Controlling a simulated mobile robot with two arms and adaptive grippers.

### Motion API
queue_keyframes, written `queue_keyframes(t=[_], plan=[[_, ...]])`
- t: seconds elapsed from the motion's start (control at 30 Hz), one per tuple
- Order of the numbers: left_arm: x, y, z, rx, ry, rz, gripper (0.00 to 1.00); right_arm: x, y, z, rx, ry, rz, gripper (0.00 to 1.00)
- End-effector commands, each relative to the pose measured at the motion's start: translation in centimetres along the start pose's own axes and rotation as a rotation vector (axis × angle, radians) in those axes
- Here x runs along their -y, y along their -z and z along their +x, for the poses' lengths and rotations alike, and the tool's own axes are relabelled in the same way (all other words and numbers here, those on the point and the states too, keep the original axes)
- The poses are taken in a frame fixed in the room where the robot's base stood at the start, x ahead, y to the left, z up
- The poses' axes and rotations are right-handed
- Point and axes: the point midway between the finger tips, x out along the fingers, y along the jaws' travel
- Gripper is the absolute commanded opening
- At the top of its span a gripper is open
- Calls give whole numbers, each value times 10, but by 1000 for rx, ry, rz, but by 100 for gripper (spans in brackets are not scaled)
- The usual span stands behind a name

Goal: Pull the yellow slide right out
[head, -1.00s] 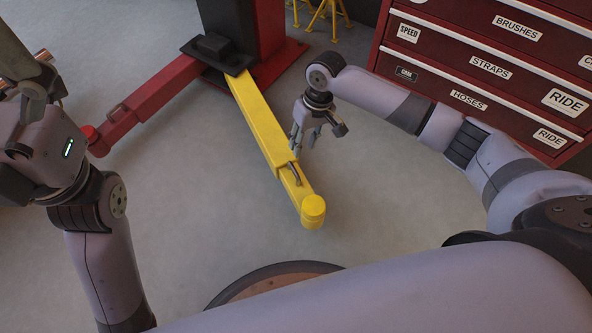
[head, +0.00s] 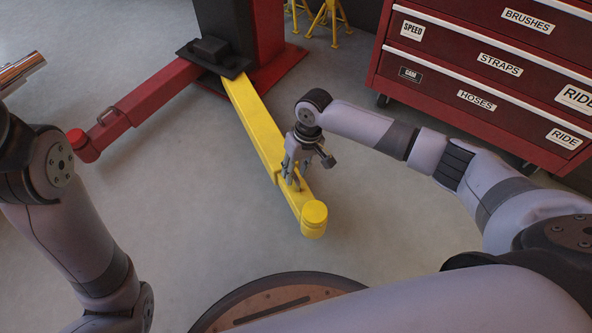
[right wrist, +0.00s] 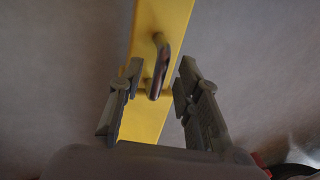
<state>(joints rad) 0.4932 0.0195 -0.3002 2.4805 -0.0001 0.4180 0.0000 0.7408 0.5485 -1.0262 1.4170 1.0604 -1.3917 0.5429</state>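The yellow slide (head: 301,204) sticks a short way out of the end of the yellow lift arm (head: 254,122) and carries a round yellow pad (head: 313,216) at its tip. A small curved metal handle (right wrist: 160,65) stands on top, near the joint between arm and slide. My right gripper (head: 294,178) is down over the handle. In the right wrist view its fingers (right wrist: 160,72) are spread, one on each side of the handle, with gaps between. My left arm shows at the left edge of the head view; its gripper is outside the picture.
A red lift arm (head: 150,102) reaches left from the same post base, ending in a red pad (head: 82,145). A red drawer cabinet (head: 468,75) stands at the right, behind my right arm. Yellow stands (head: 327,18) are at the back. The floor around the slide's tip is clear.

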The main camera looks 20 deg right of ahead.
Motion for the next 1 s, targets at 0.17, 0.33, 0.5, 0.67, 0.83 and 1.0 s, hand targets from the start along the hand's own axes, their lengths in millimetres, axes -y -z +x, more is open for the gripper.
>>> queue_keyframes(t=[0.17, 0.33, 0.5, 0.67, 0.83, 1.0], plan=[[0, 0, 0, 0, 0, 0, 90, 0, 0, 0, 0, 0, 0, 23], [0, 0, 0, 0, 0, 0, 90, 0, 0, 0, 0, 0, 0, 12], [0, 0, 0, -1, 0, -1, 90, 0, 0, 0, 0, 0, 0, 1], [0, 0, 0, -1, 1, -1, 90, 0, 0, 0, 0, 0, 0, 0], [0, 0, 0, 0, 1, -1, 90, 0, 0, 0, 0, 0, 0, 0], [0, 0, 0, 0, 1, -1, 90, 0, 0, 0, 0, 0, 0, 0]])
